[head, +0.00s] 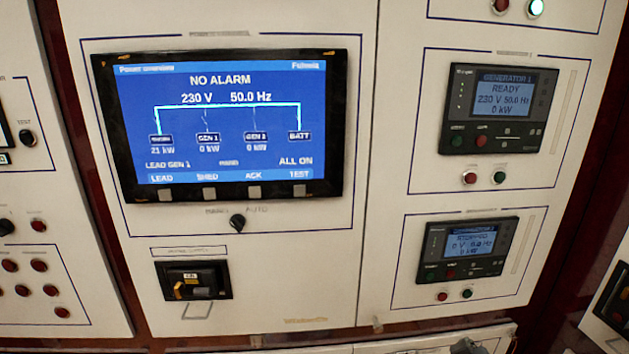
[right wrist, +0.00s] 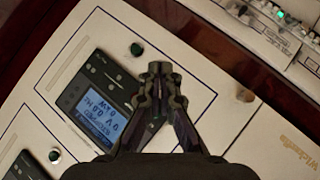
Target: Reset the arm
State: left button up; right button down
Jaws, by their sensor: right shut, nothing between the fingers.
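My right gripper (right wrist: 163,75) shows in the right wrist view. Its dark fingers are together at the tips with nothing between them. It is in front of a white panel, beside a small controller with a lit blue screen (right wrist: 97,118). I cannot tell whether it touches the panel. The large display (head: 222,122) reads NO ALARM, 230 V and 50.0 Hz.
Below the display are a black selector knob (head: 237,221) and a black breaker (head: 193,281) with a yellow-marked handle. Two generator controllers, upper (head: 498,109) and lower (head: 468,250), are on the right panel, each with red and green buttons below. More buttons (head: 38,265) are at left.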

jog(key=s+a+f+m+g+y, duration=0.1)
jog(key=s+a+f+g+y, duration=0.25)
jog(key=s+f, duration=0.5)
jog(key=s+a+f+m+g+y, duration=0.1)
jog(key=s+a+f+g+y, duration=0.15)
jog(key=s+a+f, duration=0.4)
jog(key=s+d+f+g+h, duration=0.1)
jog(key=s+d+f, duration=0.1)
jog(key=f, duration=1)
jog(key=s+d+f+g, duration=0.1)
jog(key=s+d+f, duration=0.15)
jog(key=f, duration=1.05)
jog(key=s+f+g, duration=0.1)
jog(key=s+f, duration=1.5)
jog(key=s, duration=0.3)
jog(key=shift+d+f+m, duration=0.25)
jog(key=shift+d+m, duration=0.05)
jog(key=shift+d, duration=0.1)
jog(key=shift+s, duration=0.1)
